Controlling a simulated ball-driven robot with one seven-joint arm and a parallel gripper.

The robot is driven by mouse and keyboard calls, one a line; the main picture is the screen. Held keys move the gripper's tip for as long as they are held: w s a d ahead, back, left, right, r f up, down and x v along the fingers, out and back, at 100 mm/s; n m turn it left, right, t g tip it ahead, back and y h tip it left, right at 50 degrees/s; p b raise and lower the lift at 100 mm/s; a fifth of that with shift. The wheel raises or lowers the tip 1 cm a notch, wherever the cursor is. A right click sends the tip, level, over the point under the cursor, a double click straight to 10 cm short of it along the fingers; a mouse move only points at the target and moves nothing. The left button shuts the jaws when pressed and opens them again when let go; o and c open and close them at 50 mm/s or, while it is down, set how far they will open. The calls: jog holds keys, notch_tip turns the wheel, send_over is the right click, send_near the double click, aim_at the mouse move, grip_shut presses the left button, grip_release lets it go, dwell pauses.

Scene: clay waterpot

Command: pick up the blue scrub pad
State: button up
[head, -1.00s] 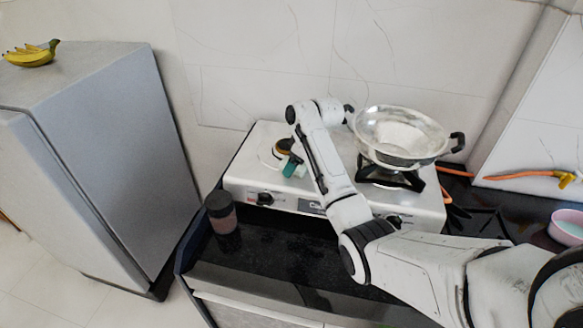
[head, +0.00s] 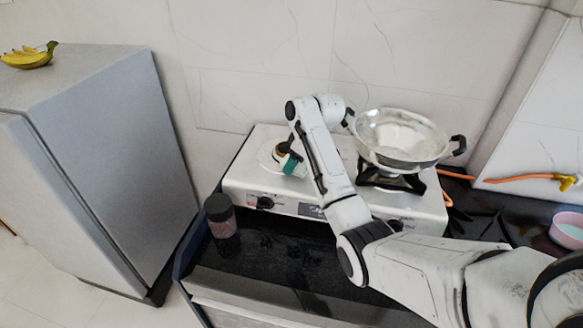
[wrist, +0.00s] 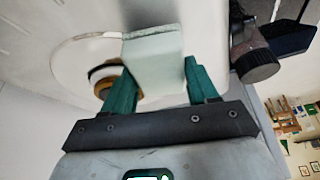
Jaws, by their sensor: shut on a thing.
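The scrub pad (wrist: 153,65) is a pale, bluish-green block in the wrist view. It sits between the two green fingers of my gripper (wrist: 160,78), which is shut on it. In the head view, my gripper (head: 291,163) is low over the left side of the white stove, by the left burner. The arm link partly hides it there, and I cannot clearly tell the pad from the green fingers. I cannot tell whether the pad still touches the stove.
A metal wok (head: 400,138) stands on the right burner of the white stove (head: 318,196). A dark-lidded jar (head: 220,215) stands on the black counter (head: 265,252), front left. A pink bowl (head: 568,230) is at the far right. Bare counter lies in front of the stove.

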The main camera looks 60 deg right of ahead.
jog(key=s+a+r+p, duration=0.5)
jog(key=s+r, duration=0.6)
jog(key=s, duration=0.2)
jog(key=shift+r, duration=0.2)
dwell(0.6)
jog(key=shift+a, duration=0.1)
dwell(0.4)
